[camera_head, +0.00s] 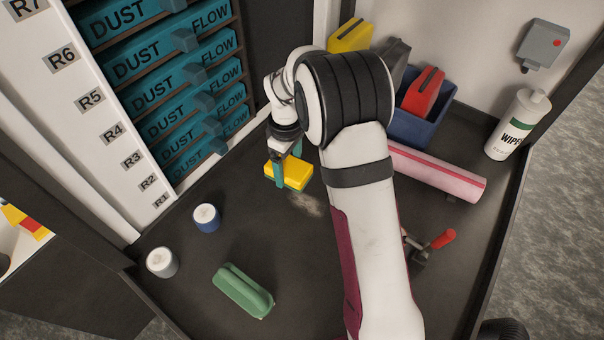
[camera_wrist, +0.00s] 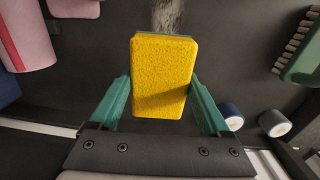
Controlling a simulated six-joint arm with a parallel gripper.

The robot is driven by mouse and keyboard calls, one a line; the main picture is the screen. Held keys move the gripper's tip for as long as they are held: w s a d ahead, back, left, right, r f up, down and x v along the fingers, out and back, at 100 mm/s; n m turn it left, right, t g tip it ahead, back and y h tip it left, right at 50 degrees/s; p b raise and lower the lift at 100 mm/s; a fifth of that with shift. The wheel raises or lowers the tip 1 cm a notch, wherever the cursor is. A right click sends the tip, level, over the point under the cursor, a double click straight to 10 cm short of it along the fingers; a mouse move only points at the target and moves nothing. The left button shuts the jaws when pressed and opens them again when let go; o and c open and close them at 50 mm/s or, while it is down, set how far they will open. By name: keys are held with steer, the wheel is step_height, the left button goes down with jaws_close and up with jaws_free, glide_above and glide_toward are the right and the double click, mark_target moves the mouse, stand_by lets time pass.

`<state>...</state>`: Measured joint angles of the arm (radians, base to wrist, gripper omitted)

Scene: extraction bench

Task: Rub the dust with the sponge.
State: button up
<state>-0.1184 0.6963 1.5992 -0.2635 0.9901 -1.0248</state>
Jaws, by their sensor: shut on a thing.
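My gripper (camera_head: 285,155) is shut on a yellow sponge (camera_head: 290,171) with a green underside. In the wrist view the sponge (camera_wrist: 163,75) sits between the two green fingers of my gripper (camera_wrist: 161,100). A pale patch of dust (camera_head: 307,204) lies on the dark bench top, just beyond the sponge toward the front right. The dust (camera_wrist: 166,15) also shows at the top of the wrist view, next to the sponge's far edge. I cannot tell whether the sponge touches the bench, and it may hide part of the dust.
A green brush (camera_head: 243,290), a blue-sided jar (camera_head: 206,218) and a grey jar (camera_head: 162,262) stand at the front left. A pink roll (camera_head: 437,172), a blue bin (camera_head: 413,128) and a wipes bottle (camera_head: 517,124) are at the right. Labelled drawers (camera_head: 180,95) line the left.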

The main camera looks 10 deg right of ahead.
mark_target(289, 192)
steer(key=shift+f, duration=3.35)
steer(key=shift+s+d+f, duration=0.3)
steer(key=shift+d+f, duration=0.1)
steer(key=shift+f, duration=0.2)
steer(key=shift+c, duration=0.6)
steer(key=shift+s+d, duration=3.4)
steer(key=shift+s, duration=0.05)
steer(key=shift+w+a, duration=3.85)
steer(key=shift+s+d+r, duration=0.1)
steer(key=shift+r, duration=3.95)
steer(key=shift+s, duration=0.1)
